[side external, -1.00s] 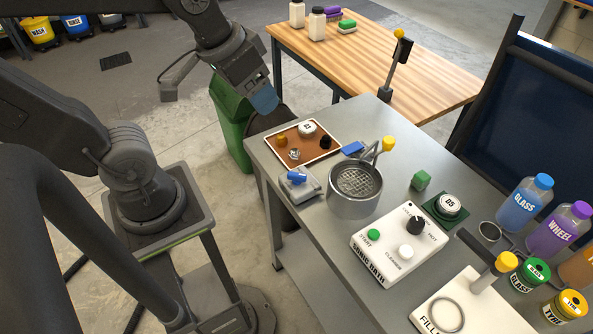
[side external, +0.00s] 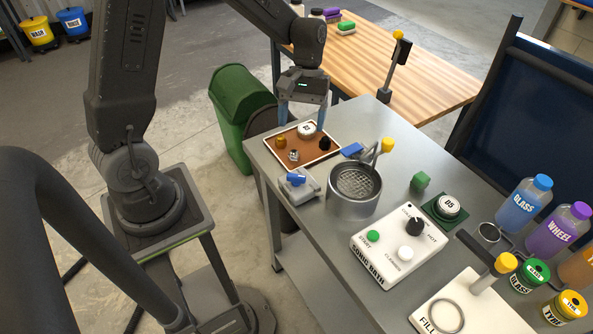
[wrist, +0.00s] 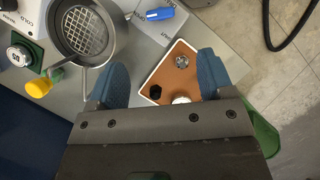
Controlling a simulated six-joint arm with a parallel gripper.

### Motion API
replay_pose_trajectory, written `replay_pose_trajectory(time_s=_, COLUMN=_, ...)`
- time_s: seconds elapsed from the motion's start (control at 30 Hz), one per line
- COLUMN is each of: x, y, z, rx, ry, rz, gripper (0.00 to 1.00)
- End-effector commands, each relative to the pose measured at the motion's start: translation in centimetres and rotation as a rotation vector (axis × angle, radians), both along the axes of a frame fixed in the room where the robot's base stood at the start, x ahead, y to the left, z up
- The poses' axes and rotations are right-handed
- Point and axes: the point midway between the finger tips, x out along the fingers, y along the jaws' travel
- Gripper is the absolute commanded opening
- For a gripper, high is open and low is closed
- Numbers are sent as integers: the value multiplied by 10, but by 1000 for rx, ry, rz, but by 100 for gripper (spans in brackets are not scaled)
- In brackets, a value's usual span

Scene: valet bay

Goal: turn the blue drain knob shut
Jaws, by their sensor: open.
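The blue drain knob (side external: 296,179) sits on a small grey valve block at the near left edge of the grey bench, left of the metal basin (side external: 355,205). The knob also shows at the top of the wrist view (wrist: 160,14). My gripper (side external: 301,122) points down with its two blue fingers apart and nothing between them. It is above the brown tray, beyond the knob in the side view and clear of it. In the wrist view the fingers (wrist: 160,75) frame part of the tray.
The brown tray (side external: 279,150) holds several small parts. A blue flat piece (side external: 352,149) lies near the basin's yellow-tipped handle (side external: 387,145). The white sonic bath panel (side external: 399,244) stands right of the basin. A green bin (side external: 238,105) is beside the bench.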

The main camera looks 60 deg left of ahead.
Motion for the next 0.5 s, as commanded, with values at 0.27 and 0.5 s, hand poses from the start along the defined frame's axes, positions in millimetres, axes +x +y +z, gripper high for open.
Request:
replay_pose_trajectory(time_s=0.27, x=-16, y=-15, z=-49, rx=-1, ry=5, rz=-4, gripper=74)
replay_pose_trajectory(time_s=0.5, x=-28, y=-27, z=-91, rx=0, ry=2, rz=-5, gripper=74)
